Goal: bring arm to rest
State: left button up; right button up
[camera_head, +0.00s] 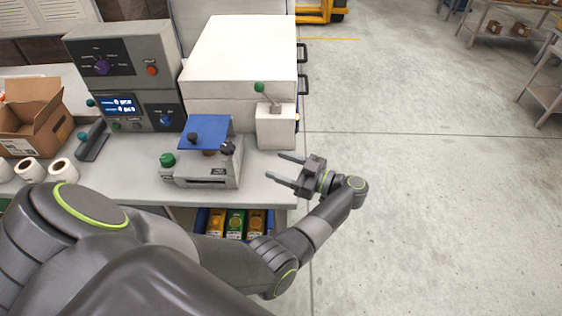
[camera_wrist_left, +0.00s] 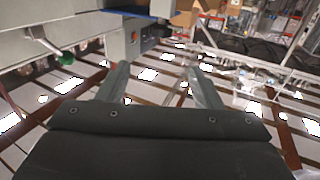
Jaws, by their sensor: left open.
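My left arm reaches across the lower part of the head view. My left gripper (camera_head: 285,169) is open and empty, just off the right front corner of the workbench (camera_head: 262,190), with its fingers pointing left towards the bench. In the left wrist view the two fingers (camera_wrist_left: 160,85) stand apart with nothing between them. My right gripper is in neither view.
A cardboard box (camera_head: 35,115) stands left. The floor (camera_head: 440,200) on the right is clear.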

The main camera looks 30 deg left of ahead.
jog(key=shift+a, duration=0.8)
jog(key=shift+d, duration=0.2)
